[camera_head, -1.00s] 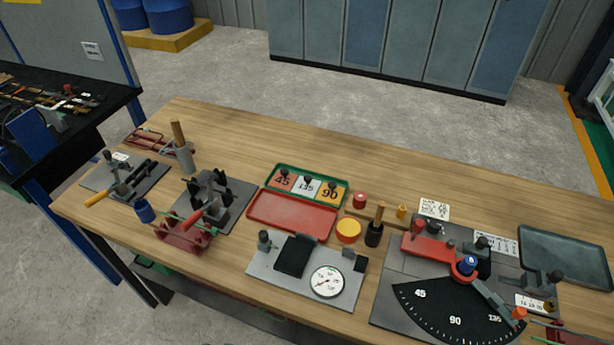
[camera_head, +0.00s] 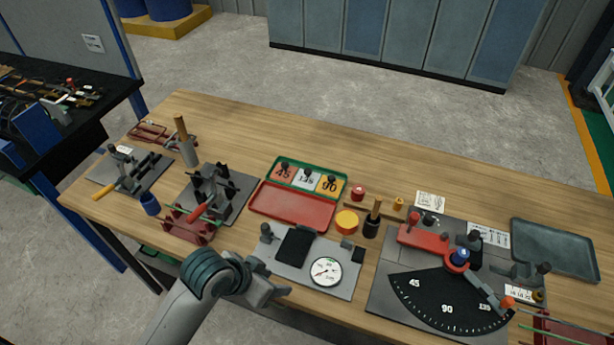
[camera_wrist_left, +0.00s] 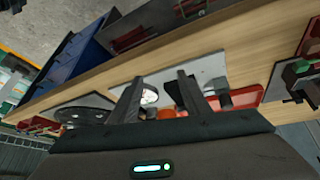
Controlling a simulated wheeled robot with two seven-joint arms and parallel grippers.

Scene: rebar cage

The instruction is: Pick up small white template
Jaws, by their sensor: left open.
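The small white template (camera_head: 307,182), marked 135, lies in the green tray (camera_head: 345,178) between the orange-red 45 template (camera_head: 283,173) and the yellow 90 template (camera_head: 330,187). It has a dark knob on top. My left gripper (camera_head: 273,282) is at the front edge of the table, beside the grey gauge plate, well short of the tray. Its two fingers stand apart and empty in the left wrist view (camera_wrist_left: 160,84). I cannot make out the white template in that view. My right gripper is not in view.
An empty red tray (camera_head: 292,206) lies in front of the green tray. The gauge plate (camera_head: 345,287) with a round dial is close to my gripper. A red clamp fixture (camera_head: 190,226) stands to the left, and the black angle plate (camera_head: 440,305) to the right. The table's back is clear.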

